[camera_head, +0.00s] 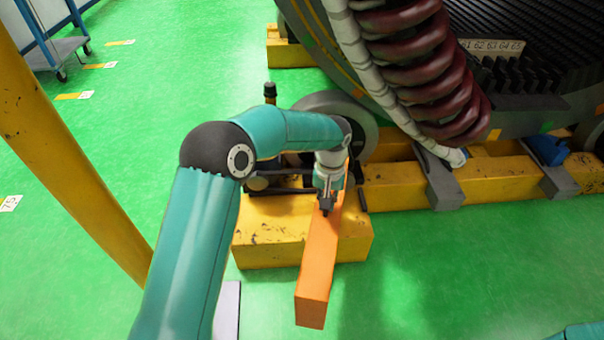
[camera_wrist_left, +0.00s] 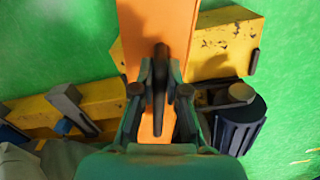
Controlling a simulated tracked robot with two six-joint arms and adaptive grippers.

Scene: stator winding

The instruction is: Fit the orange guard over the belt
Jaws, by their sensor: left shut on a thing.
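The orange guard (camera_head: 318,262) is a long box-shaped cover. In the head view it lies over the front yellow block, its near end jutting past the block's front edge. My left gripper (camera_head: 326,208) is shut on a dark handle on the guard's top. In the left wrist view the guard (camera_wrist_left: 157,25) runs up and away beneath the gripper (camera_wrist_left: 160,80), with the dark handle (camera_wrist_left: 160,65) between the fingers. The belt cannot be made out; my arm and the guard cover that area. I cannot tell whether the guard touches the block. My right gripper is out of view.
The yellow block (camera_head: 265,245) stands before a grey wheel (camera_head: 368,125). A dark blue motor (camera_wrist_left: 240,122) sits beside the guard. A yellow beam (camera_head: 400,185) with grey brackets runs right, below thick red coils (camera_head: 430,60). A yellow post (camera_head: 70,150) stands left. Green floor in front is clear.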

